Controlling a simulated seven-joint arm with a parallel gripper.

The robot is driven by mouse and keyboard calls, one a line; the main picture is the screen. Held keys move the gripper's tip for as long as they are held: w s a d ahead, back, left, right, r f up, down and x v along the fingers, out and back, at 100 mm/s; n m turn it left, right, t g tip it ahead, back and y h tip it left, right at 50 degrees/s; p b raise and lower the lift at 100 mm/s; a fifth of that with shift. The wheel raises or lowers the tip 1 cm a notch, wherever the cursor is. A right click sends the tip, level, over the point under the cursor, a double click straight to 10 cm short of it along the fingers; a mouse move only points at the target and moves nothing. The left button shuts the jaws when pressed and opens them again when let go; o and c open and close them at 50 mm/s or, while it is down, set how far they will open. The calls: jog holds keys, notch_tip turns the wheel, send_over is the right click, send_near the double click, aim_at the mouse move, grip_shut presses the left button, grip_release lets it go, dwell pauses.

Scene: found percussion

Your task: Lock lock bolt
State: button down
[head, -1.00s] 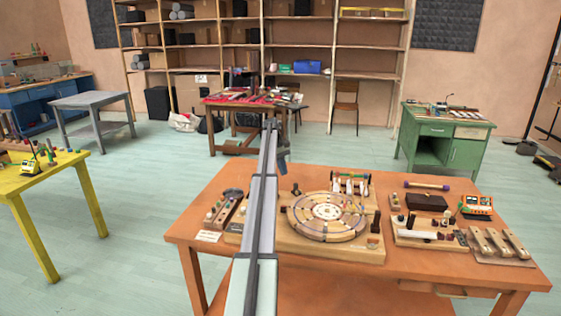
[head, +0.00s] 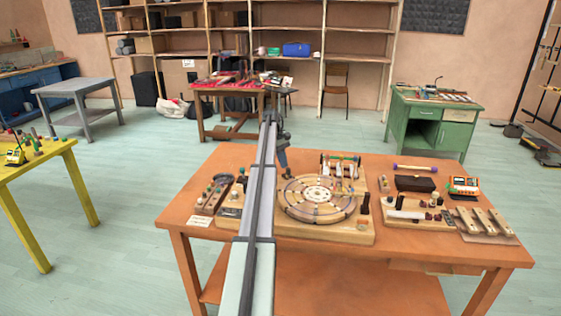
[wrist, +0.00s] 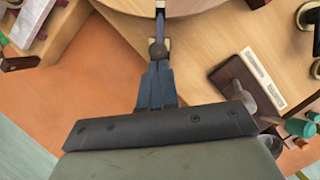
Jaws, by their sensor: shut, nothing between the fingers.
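My gripper (wrist: 160,12) is shut and empty. In the wrist view its narrow fingers point up the picture to the edge of a round wooden disc. In the head view my gripper (head: 285,172) hangs at the back left of this disc (head: 318,198), which lies on a wooden board (head: 338,234). I cannot pick out the lock bolt for certain.
The board stands on an orange table (head: 190,232). A rack with upright pieces (head: 340,168) stands behind the disc. A small tray of parts (head: 214,195) lies left, with a dark box (head: 415,184) and wooden keys (head: 482,222) right.

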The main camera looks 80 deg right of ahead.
jog(key=shift+s+a, duration=0.2)
jog(key=shift+w+d, duration=0.5)
jog(key=shift+w, duration=0.2)
jog(key=w+d+v, duration=0.1)
jog(key=v, duration=1)
jog(key=shift+w+f, duration=0.3)
jog(key=shift+f, duration=0.1)
jog(key=shift+w, duration=0.1)
